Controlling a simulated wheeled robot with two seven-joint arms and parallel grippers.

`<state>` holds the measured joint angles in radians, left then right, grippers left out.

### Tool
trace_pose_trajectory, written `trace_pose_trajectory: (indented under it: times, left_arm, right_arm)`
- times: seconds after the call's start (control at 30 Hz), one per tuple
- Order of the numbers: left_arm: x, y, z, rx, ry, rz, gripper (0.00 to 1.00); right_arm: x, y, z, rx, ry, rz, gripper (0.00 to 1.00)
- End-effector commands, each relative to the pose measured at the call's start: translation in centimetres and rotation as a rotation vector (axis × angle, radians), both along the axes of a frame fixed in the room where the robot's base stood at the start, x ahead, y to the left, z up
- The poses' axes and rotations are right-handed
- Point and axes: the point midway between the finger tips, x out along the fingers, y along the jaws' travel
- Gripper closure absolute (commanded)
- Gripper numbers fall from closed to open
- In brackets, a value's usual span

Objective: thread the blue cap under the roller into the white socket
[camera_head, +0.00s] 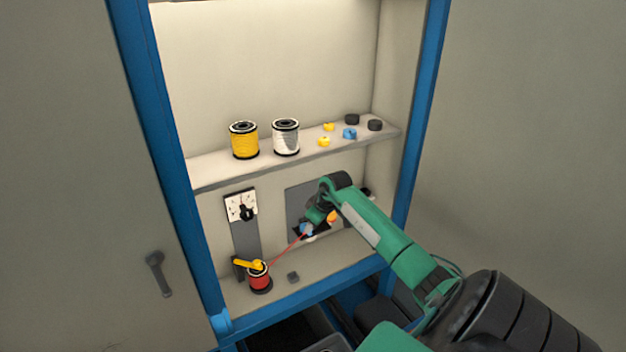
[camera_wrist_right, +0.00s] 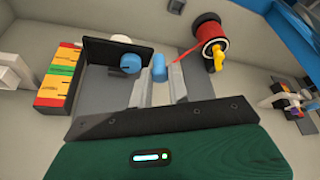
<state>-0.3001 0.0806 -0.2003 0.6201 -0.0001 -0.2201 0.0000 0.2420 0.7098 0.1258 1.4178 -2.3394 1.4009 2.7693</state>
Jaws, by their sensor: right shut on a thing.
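The blue cap (camera_wrist_right: 159,67) is a small blue cylinder between the fingertips of my right gripper (camera_wrist_right: 161,82), which is shut on it. A thin red cable runs from the cap to the red spool (camera_wrist_right: 208,35); the spool also shows in the head view (camera_head: 259,277). A blue round knob (camera_wrist_right: 130,63), possibly the roller, sits on a black bracket (camera_wrist_right: 115,50) just left of the cap in the wrist view. A white part (camera_wrist_right: 14,72) at the far left may be the socket; I cannot tell. My left gripper is not in view.
A block with coloured bands (camera_wrist_right: 58,80) stands left of the bracket. The shelf (camera_head: 215,172) above holds a yellow spool (camera_head: 244,141), a white spool (camera_head: 286,138) and several small parts. A yellow handle (camera_head: 249,264) is at the red spool. The blue frame posts bound the cabinet.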

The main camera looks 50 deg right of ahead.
Motion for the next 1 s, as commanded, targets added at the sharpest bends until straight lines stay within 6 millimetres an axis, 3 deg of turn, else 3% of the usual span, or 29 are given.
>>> trace_pose_trajectory:
  times: [0.03,1.0]
  left_arm:
    - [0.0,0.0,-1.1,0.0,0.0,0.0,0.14]
    - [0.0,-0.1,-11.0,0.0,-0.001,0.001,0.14]
  right_arm:
    - [0.1,0.2,-1.2,0.001,-0.001,0.0,1.0]
    - [0.9,2.7,-12.5,0.001,-0.001,0.001,1.0]
